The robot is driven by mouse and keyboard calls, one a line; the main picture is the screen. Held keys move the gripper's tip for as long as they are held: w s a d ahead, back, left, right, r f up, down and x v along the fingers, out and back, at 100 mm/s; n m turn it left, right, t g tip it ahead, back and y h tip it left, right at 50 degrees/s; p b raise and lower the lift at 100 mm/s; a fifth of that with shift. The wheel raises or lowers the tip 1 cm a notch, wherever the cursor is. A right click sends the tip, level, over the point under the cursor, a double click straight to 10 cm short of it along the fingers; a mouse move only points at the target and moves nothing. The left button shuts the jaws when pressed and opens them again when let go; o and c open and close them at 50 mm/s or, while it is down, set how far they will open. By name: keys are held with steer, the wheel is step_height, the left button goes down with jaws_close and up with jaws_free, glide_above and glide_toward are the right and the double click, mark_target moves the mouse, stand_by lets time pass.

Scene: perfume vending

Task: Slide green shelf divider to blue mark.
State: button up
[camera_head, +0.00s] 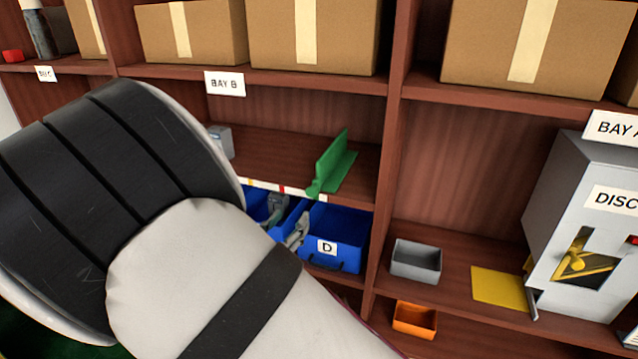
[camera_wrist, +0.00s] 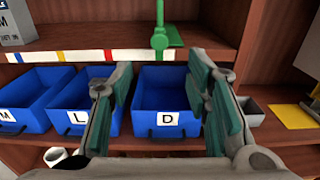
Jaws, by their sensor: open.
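The green shelf divider (camera_head: 332,165) stands upright on the middle shelf of Bay B, near its right end, with its knob at the front edge. It also shows at the top centre of the wrist view (camera_wrist: 160,38). The blue mark (camera_wrist: 18,57) is on the white strip along the shelf front, at the far left of the wrist view; my arm hides it in the head view. My gripper (camera_head: 287,218) is open and empty, in front of and below the divider. In the wrist view its two fingers (camera_wrist: 161,80) are spread below the knob, apart from it.
Yellow (camera_wrist: 60,56) and red (camera_wrist: 108,55) marks lie between the blue mark and the divider. Blue bins, including bin D (camera_wrist: 167,100), sit below the shelf. A grey box (camera_wrist: 16,24) stands on the shelf's left. An upright panel (camera_head: 392,150) bounds the bay on the right.

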mark_target(310, 192)
steer(key=p+x, duration=0.1)
steer(key=x, duration=1.2)
steer(key=shift+w+d, duration=0.1)
steer(key=shift+w, duration=0.3)
jaws_close()
